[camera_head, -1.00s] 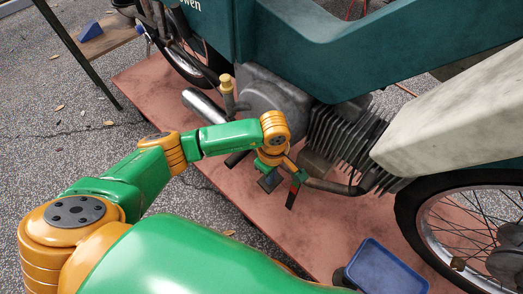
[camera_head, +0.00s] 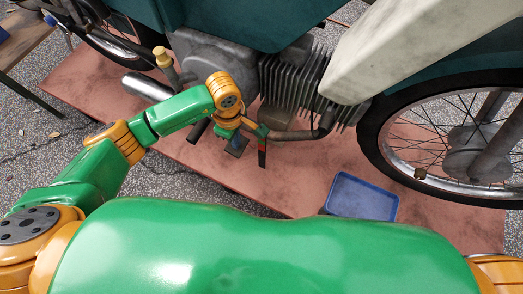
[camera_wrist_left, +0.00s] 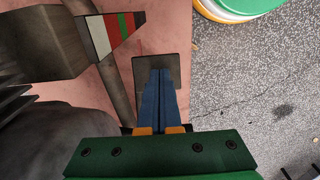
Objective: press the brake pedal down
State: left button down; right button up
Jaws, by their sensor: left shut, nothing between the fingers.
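A dark, flat, square pad, which I take to be the brake pedal (camera_wrist_left: 150,60), lies under my left gripper's fingertips in the left wrist view. My left gripper (camera_wrist_left: 160,74) is shut and empty, its blue fingers together and overlapping the pad; whether they touch it I cannot tell. In the head view my left gripper (camera_head: 236,147) is low beside the engine, its wrist partly hiding the pedal area. A plate with white, red and green bands (camera_wrist_left: 118,35) stands beside the pedal lever. My right gripper is not in view.
The grey finned engine (camera_head: 290,85) and a bent pipe (camera_head: 300,134) are close to the left wrist. A yellow-capped post (camera_head: 163,58) stands left of it. A blue tray (camera_head: 362,198) lies on the reddish mat (camera_head: 285,185). The spoked wheel (camera_head: 440,135) is at right.

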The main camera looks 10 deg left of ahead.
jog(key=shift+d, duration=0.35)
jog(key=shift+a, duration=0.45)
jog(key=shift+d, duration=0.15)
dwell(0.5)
pick_arm(q)
jog(key=shift+r+p, duration=0.3)
jog(key=shift+r, duration=0.05)
notch_tip(320, 180, up, 14)
jog(key=p, duration=1)
jog(key=shift+r+p, duration=0.15)
jog(key=shift+p, duration=0.2)
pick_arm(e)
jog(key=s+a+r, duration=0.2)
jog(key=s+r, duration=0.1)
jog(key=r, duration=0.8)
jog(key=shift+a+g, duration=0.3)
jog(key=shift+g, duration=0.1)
